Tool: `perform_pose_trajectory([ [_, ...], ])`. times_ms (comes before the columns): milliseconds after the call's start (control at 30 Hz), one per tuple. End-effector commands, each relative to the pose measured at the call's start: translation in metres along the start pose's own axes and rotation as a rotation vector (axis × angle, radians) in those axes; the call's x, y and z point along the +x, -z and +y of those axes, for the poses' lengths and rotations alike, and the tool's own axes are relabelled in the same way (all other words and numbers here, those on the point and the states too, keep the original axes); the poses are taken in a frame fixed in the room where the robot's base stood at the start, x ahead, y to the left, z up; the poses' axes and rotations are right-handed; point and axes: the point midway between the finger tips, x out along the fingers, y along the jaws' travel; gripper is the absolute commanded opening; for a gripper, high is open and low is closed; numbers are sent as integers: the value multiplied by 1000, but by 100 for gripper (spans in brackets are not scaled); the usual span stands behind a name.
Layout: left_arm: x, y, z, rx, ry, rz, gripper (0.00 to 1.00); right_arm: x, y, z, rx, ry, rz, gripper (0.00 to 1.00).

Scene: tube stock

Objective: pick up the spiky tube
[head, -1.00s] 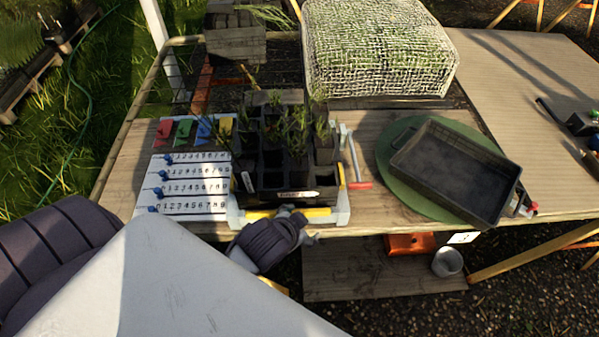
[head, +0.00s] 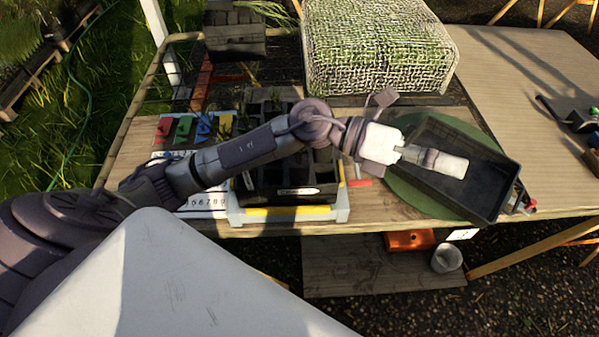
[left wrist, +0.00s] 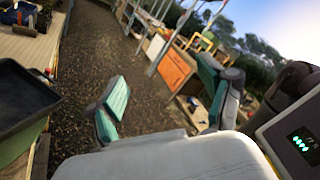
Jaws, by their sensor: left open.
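A black crate of square tubes (head: 290,187) stands on the table, with my left arm stretched across it. The arm hides much of the crate and its plants, and I cannot single out the spiky tube. My left gripper (head: 448,163) is to the right of the crate, over the black tray. Its fingers show apart with teal pads and nothing between them in the left wrist view (left wrist: 165,100). No tube shows in the left wrist view. My right gripper is not in view.
The black tray (head: 490,207) rests on a round green mat (head: 405,192). A mesh-covered box (head: 378,45) stands behind. A numbered white board (head: 205,200) and coloured tags (head: 195,127) lie left of the crate. The table's right side has bare room.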

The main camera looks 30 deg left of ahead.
Motion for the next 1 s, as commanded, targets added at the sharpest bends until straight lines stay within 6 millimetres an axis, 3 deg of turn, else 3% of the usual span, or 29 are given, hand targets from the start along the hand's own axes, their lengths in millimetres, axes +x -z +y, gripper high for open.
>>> perform_pose_trajectory([
  [67, -18, 20, 29, 153, -130, 257, 80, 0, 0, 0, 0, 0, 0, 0],
  [167, -65, 36, 73, 284, -324, 574, 80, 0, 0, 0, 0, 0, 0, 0],
  [300, -160, 27, 116, 347, -622, 940, 80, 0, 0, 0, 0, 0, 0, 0],
  [400, -220, 12, 124, 329, -794, 1115, 80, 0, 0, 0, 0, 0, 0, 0],
  [500, -260, 1, 123, 296, -907, 1219, 80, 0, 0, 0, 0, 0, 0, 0],
  [633, -281, -2, 123, 268, -965, 1274, 80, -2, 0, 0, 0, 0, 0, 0],
  [1000, -282, 43, 169, 264, -963, 1278, 80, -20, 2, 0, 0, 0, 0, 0],
])
